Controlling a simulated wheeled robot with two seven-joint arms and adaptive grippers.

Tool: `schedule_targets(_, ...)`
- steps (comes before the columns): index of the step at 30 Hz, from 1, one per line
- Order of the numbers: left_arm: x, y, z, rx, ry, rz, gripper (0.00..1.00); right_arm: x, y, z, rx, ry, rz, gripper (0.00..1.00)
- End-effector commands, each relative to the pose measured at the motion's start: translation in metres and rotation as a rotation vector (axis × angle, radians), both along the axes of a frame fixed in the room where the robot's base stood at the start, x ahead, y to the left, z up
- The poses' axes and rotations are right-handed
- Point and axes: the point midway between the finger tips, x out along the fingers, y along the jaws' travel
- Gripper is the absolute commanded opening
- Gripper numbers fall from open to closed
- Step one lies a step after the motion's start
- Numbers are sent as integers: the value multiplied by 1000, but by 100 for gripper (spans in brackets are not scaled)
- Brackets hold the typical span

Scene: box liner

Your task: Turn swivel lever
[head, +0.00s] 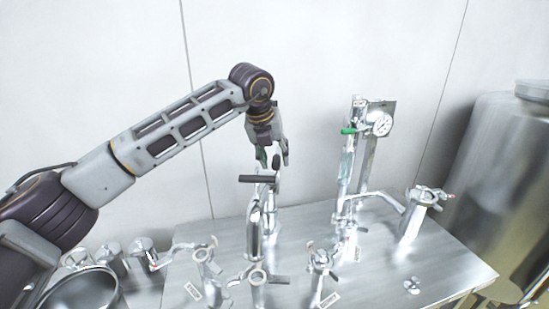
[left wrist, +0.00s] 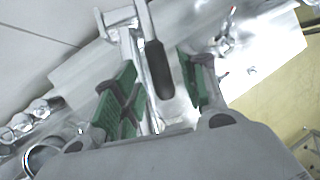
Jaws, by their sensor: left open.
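The swivel lever (head: 259,179) has a dark grip and sits atop a shiny metal pipe column at the middle of the steel bench. My left gripper (head: 272,160) reaches down from the upper left and is just above and beside the lever. In the left wrist view, the dark lever grip (left wrist: 158,70) lies between the two green-padded fingers of the left gripper (left wrist: 155,95). The fingers are spread, with a visible gap on each side of the grip. I cannot tell how deep the grip sits between them. My right gripper is not in view.
The steel bench (head: 440,265) carries several metal valve fittings. A large steel tank (head: 490,170) is at the far right, and a round metal vessel (head: 80,290) at lower left. A white wall is behind.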

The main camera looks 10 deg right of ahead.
Motion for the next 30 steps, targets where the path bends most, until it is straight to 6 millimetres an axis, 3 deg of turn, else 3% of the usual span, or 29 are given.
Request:
schedule_targets(21,-31,25,87,0,-2,0,42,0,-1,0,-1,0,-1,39)
schedule_targets(30,-36,29,100,0,0,0,42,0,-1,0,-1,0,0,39)
